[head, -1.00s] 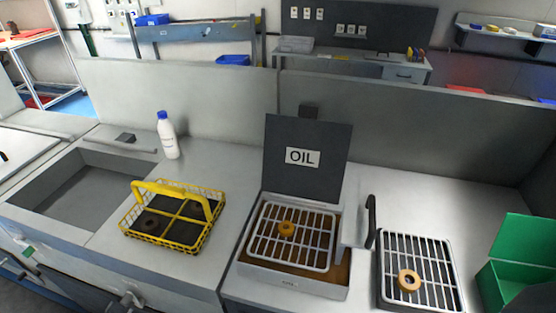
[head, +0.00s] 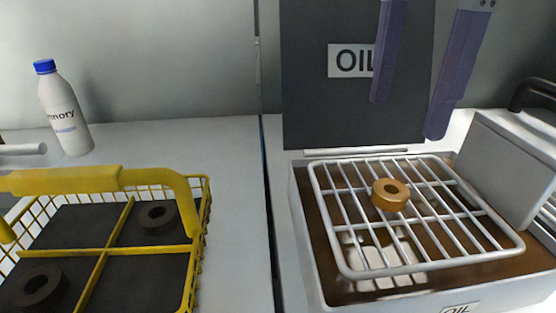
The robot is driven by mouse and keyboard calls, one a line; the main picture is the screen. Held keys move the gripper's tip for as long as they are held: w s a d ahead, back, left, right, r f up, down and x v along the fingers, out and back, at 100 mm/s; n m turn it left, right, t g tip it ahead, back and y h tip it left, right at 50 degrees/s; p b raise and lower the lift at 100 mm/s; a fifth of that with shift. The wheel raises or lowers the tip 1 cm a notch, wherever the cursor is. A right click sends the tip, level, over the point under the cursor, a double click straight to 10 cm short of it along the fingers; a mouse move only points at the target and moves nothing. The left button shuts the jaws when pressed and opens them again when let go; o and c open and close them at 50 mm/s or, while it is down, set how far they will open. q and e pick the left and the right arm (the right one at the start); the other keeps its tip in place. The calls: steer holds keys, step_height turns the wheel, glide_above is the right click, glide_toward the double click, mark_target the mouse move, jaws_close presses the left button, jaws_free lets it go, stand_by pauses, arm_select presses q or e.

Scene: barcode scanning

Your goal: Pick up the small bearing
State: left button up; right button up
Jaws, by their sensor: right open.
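A golden-brown bearing (head: 390,195) lies flat on the wire rack (head: 340,240) of the oil tray, hole facing up. Two dark bearings lie in separate compartments of the yellow basket (head: 188,290): one at the back right (head: 157,217) and one at the front left (head: 38,288). I cannot tell for sure which bearing is the small one. My right gripper (head: 409,117) shows as two purple fingers, open and empty, above and behind the golden bearing, in front of the upright OIL lid (head: 325,110). My left gripper is not in view.
A white bottle with a blue cap (head: 62,110) stands behind the basket. The basket's yellow handle (head: 90,182) crosses over its compartments. A grey box-like part with a black handle (head: 510,165) stands right of the rack. The bench between basket and oil tray is clear.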

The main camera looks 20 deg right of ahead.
mark_target(392, 189)
steer(key=f, duration=0.6)
steer(key=s+f+b, duration=0.1)
steer(key=f, duration=0.2)
steer(key=shift+d+f, duration=0.25)
steer(key=shift+c, duration=0.2)
jaws_close()
